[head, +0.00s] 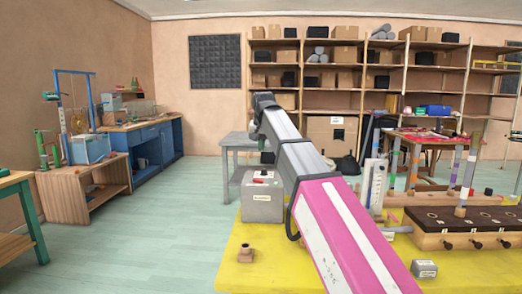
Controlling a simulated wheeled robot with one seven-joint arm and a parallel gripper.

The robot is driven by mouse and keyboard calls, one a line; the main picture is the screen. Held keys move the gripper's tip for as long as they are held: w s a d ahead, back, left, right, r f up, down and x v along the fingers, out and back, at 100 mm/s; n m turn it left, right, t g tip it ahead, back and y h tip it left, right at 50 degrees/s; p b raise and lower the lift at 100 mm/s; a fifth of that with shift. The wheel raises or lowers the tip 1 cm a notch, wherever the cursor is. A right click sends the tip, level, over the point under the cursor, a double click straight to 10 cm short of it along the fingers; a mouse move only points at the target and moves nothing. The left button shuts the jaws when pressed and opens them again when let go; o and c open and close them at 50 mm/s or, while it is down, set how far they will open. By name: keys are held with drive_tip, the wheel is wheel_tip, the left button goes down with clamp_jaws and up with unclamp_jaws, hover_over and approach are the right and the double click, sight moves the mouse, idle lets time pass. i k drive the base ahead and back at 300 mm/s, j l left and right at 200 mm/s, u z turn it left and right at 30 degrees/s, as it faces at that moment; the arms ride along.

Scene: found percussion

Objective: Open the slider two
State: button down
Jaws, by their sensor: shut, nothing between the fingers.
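No part in view can be made out for certain as slider two. A wooden box with a dark top (470,220) stands on the yellow table at the right, with several dark knobs (447,245) along its front face; whether these are sliders I cannot tell. My arm rises from the bottom edge across the middle of the view, with a pink link and a grey link. My gripper is not seen.
A yellow table (225,270) carries a grey labelled box (262,200), a small brown pot (245,253) and a small grey box (424,268). Banded posts (413,165) stand behind the wooden box. Open floor (150,225) lies left. Shelves (335,95) line the back wall.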

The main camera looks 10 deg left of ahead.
sight(478, 245)
drive_tip(key=k, duration=1.5)
